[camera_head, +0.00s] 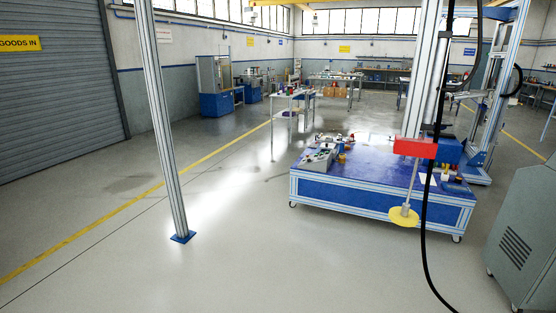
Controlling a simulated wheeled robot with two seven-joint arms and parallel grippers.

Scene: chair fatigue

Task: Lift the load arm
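A red block (415,148) shows at the right of the head view, mounted by a grey aluminium column (423,75). A thin rod (411,185) runs down from the block to a round yellow disc (404,215), in front of the blue platform's near edge. This assembly looks like the load arm, but I cannot tell for certain. The disc appears to hang clear of the floor. Neither of my grippers is in view.
A low blue platform (333,189) on castors carries small parts. A grey cabinet (525,240) stands at the right. A black cable (423,235) hangs in front of the platform. A slim post (166,120) stands at left. The floor between post and platform is clear.

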